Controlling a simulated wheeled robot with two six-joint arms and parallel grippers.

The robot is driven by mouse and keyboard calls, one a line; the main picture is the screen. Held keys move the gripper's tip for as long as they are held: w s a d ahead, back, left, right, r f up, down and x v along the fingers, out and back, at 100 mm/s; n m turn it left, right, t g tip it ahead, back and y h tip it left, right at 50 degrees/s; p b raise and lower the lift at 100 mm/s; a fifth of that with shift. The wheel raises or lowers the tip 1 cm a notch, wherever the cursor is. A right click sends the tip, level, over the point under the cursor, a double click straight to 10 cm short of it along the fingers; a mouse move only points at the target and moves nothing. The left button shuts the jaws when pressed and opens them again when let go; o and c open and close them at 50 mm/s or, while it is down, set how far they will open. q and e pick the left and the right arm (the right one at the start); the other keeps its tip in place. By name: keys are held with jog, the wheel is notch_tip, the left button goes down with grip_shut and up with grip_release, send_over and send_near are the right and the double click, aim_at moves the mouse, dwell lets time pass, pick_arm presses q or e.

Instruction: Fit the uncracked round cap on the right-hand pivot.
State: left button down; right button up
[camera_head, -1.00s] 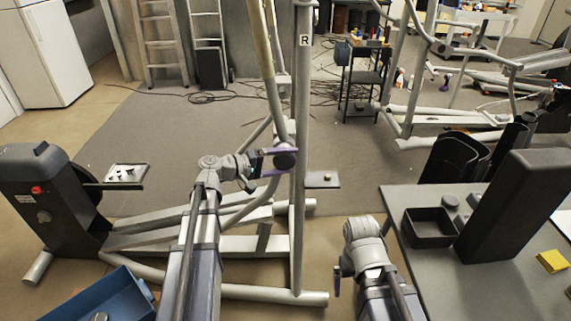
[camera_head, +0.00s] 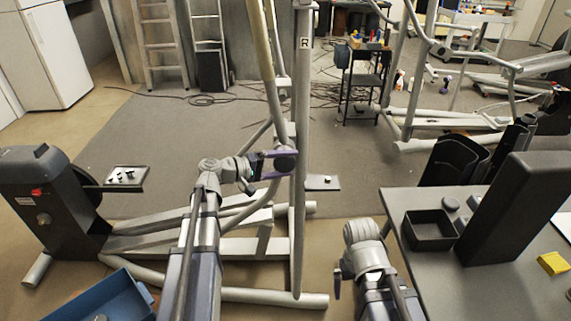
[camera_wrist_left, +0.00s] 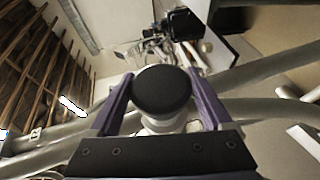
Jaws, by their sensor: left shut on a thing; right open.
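A black round cap (camera_wrist_left: 162,90) sits between the purple fingers of my left gripper (camera_wrist_left: 162,107) in the left wrist view. My left gripper (camera_head: 268,160) is shut on it. In the head view the cap (camera_head: 285,160) is at the grey upright post marked R (camera_head: 303,100). A pale round pivot part (camera_wrist_left: 160,123) shows just below the cap in the wrist view. I cannot tell whether the cap is fully seated on it. No crack shows on the cap's visible face.
A grey table (camera_head: 405,215) at the right holds a black open bin (camera_head: 429,244), round grey pieces (camera_head: 451,204) and a yellow block (camera_head: 552,263). A blue box (camera_head: 125,297) is at the lower left. The machine's frame tubes (camera_head: 240,245) surround my left arm.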

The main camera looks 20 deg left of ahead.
pick_arm(q)
jog(key=shift+w+a, duration=0.2)
jog(key=shift+w, duration=0.35)
jog(key=shift+w+a, duration=0.15)
jog(key=shift+w, duration=0.4)
dwell(1.9)
grip_release()
jog(key=p+v, duration=0.1)
jog(key=v, duration=0.6)
jog(key=shift+s+a, duration=0.25)
jog(key=shift+a, duration=0.05)
jog(key=b+x, duration=0.1)
jog(key=x, duration=0.7)
jog(key=shift+s+r, duration=0.1)
jog(key=shift+s, duration=0.15)
